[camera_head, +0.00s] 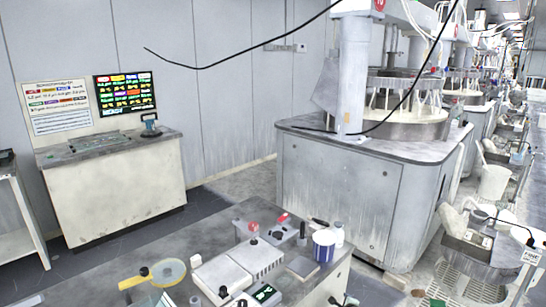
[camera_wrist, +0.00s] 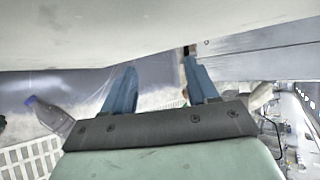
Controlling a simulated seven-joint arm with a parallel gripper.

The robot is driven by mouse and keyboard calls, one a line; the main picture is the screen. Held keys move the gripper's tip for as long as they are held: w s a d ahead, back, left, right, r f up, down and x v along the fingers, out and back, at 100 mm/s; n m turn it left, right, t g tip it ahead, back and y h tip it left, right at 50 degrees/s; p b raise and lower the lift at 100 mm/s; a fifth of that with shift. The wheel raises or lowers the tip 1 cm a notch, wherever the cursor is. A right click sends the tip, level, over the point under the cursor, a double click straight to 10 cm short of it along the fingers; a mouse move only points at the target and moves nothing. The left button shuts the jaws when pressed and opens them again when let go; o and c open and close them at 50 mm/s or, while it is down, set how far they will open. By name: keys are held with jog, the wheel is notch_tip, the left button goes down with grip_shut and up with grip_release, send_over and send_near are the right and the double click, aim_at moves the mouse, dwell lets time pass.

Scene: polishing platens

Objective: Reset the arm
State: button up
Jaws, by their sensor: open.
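My gripper (camera_wrist: 161,72) shows in the wrist view, with two blue fingers standing apart on a dark bar. It is open, and nothing sits between the fingers. A pale, smooth surface fills the top of that view beyond the fingertips; I cannot tell what it is or how close it lies. My arm and gripper do not show in the head view.
A cluttered bench (camera_head: 180,247) with instruments and a blue-and-white tub (camera_head: 323,246) stands at the front. A large polishing machine (camera_head: 340,190) stands at the right, a cabinet (camera_head: 115,190) at the left. A clear bottle (camera_wrist: 50,116) shows left of the fingers.

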jog(key=s+a+f+n+g+y, duration=0.1)
jog(key=s+a+f+n+g, duration=0.3)
jog(key=s, duration=0.6)
jog(key=s+a+f+n+g+y, duration=0.2)
jog(key=s+a+f+n, duration=0.3)
jog(key=s, duration=0.6)
jog(key=s+a+f+n+g+y, duration=0.1)
jog(key=s+a+f+n+g, duration=0.25)
jog(key=s+a, duration=0.45)
jog(key=s+d+r+n+g+h, duration=0.1)
jog(key=s+n+g, duration=0.3)
jog(key=s, duration=1.2)
jog(key=s+d+r+n+g+h, duration=0.1)
jog(key=s+n+g, duration=0.3)
jog(key=s, duration=1.2)
jog(key=shift+d+r+n+g+h, duration=0.2)
jog(key=shift+d+n+g+h, duration=0.15)
jog(key=shift+d+n+h, duration=0.6)
